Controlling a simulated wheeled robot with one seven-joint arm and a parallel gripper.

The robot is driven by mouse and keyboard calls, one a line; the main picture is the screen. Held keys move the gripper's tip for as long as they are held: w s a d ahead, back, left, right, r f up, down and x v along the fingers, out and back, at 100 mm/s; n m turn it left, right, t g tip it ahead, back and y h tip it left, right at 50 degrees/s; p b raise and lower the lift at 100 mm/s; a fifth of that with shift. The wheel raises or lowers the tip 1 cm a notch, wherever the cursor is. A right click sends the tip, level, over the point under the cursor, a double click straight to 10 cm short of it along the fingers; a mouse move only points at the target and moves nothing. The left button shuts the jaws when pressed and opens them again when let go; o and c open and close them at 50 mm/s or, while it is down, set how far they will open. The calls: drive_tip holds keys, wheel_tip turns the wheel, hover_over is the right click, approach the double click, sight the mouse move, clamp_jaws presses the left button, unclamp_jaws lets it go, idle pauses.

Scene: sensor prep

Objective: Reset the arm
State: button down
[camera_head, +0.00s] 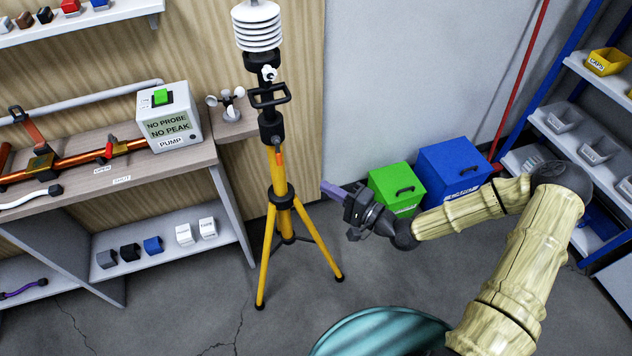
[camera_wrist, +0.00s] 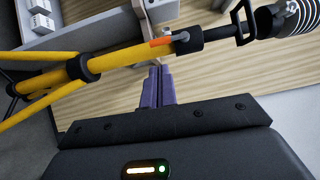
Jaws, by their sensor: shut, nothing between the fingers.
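My arm reaches in from the lower right in the head view, bent at a dark elbow joint. My gripper (camera_head: 328,188) is at its end, pointing left, just right of the yellow tripod's legs and in front of the green box. In the wrist view my gripper (camera_wrist: 159,72) shows its two purple fingers pressed together with nothing between them. The yellow tripod (camera_head: 281,190) passes just beyond the fingertips in the wrist view. I cannot tell from the frames whether they touch it.
The tripod carries a white louvred sensor (camera_head: 257,28). The pump box (camera_head: 169,118) stands on the bench at left. A green box (camera_head: 396,190) and a blue box (camera_head: 452,170) stand by the wall. A blue-framed shelf (camera_head: 575,140) is at right. Floor at lower left is clear.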

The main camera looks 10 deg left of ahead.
drive_tip(key=shift+s+d, duration=0.1)
drive_tip(key=shift+d, duration=0.4)
drive_tip(key=s+d+n+g+h+p, duration=0.2)
drive_tip(key=d+n+g+h+p, duration=0.3)
drive_tip(key=d+h, duration=0.8)
drive_tip(key=s+d+r+h, duration=0.1)
drive_tip(key=s+d+r, duration=0.3)
drive_tip(key=r, duration=0.4)
drive_tip(key=s+d+r+h, duration=0.2)
drive_tip(key=s+d+r, duration=0.3)
drive_tip(key=r, duration=0.3)
drive_tip(key=shift+s+r+h+p, duration=0.15)
drive_tip(key=shift+h+p, duration=0.15)
drive_tip(key=shift+p, duration=0.15)
